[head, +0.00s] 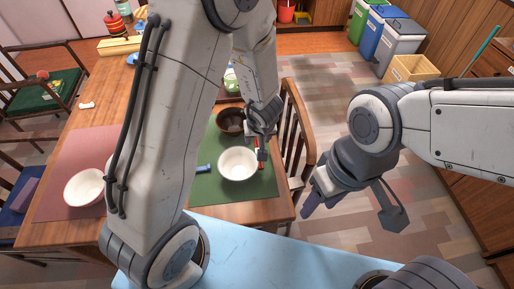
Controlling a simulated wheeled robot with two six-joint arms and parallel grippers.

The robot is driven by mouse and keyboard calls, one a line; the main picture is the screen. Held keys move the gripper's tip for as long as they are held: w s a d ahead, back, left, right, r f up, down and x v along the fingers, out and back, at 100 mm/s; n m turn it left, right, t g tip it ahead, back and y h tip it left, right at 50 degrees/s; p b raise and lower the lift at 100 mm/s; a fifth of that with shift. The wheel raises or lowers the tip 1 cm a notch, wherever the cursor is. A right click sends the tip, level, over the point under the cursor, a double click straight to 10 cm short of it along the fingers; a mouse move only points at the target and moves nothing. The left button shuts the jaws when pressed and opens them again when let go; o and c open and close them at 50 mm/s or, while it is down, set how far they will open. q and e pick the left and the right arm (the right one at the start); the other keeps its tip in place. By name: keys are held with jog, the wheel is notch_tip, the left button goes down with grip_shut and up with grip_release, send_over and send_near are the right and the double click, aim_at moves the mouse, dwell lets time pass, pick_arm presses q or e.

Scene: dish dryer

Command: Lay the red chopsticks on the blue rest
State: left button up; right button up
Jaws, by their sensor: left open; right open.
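The blue rest (205,168) lies on the green placemat, left of a white bowl (238,163). A small red strip, which looks like part of the red chopsticks (266,146), shows at my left gripper (261,148), on the right side of the white bowl. The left gripper points down there and is open; its fingers hide most of the strip, and I cannot tell whether they touch it. My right gripper (352,208) is open and empty, out over the floor to the right of the table.
A dark bowl (231,121) stands behind the white bowl on the green placemat (212,190). Another white bowl (85,187) sits on the pink placemat (55,204) at left. A wooden chair (297,125) stands close against the table's right side.

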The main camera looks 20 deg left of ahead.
aim_at(257, 144)
pick_arm(q)
jog(key=b+x, duration=0.3)
jog(key=x, duration=0.2)
jog(key=shift+w+d, duration=0.1)
jog(key=shift+w, duration=0.1)
jog(key=shift+r, duration=0.15)
grip_shut()
jog(key=shift+r, duration=0.1)
